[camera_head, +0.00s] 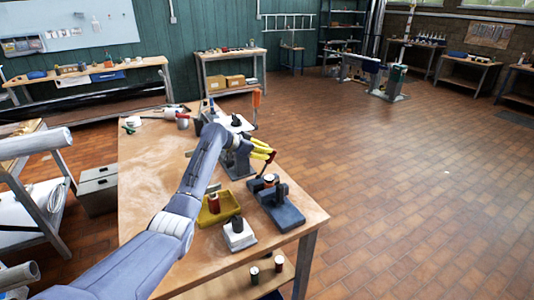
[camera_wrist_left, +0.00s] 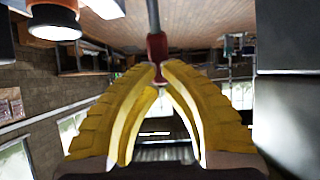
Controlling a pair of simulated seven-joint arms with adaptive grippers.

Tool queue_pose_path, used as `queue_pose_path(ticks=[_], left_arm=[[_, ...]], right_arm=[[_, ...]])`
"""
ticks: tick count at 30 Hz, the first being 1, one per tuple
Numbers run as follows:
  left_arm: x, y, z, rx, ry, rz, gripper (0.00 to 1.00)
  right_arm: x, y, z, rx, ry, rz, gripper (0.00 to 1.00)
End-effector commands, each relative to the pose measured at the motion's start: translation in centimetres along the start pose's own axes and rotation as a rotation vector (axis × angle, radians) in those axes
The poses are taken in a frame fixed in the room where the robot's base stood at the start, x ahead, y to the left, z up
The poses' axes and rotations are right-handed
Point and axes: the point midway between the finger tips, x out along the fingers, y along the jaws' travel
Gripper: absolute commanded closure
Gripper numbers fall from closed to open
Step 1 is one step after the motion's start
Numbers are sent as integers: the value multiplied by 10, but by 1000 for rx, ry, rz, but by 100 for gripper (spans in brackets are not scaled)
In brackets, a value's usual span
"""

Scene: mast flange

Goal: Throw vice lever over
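The dark grey vice (camera_head: 281,210) stands near the right edge of the wooden workbench (camera_head: 150,165). Its thin lever (camera_head: 264,167) rises from it toward my left gripper (camera_head: 264,153), whose yellow fingers reach over from the left. In the left wrist view, the lever's red grip (camera_wrist_left: 157,46) with a metal rod lies between the tips of my left gripper (camera_wrist_left: 160,70). The fingertips are close together and look closed on the grip. My right gripper is in neither view.
A yellow tray (camera_head: 207,219) holding a red part and a white block with a dark top (camera_head: 239,235) stand left of the vice. Open floor lies right.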

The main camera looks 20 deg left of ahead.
Motion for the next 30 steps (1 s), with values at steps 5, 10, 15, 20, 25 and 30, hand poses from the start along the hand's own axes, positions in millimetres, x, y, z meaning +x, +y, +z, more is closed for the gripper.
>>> queue_pose_path(ticks=[5, 10, 15, 20, 25, 30], left_arm=[[7, 0, 0, 0, 0, -1, 100], [8, 0, 0, 1, 0, -1, 100], [8, 0, 0, 1, 0, -1, 100], [8, -1, -1, 1, -10, -1, 100], [11, -2, 0, 0, -41, -3, 100], [12, -3, 0, -2, -63, -6, 100]], right_arm=[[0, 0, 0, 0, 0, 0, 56], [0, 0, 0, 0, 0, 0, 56], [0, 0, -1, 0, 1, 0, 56], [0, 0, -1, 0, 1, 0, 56], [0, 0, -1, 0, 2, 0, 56], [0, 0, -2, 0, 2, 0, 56]])
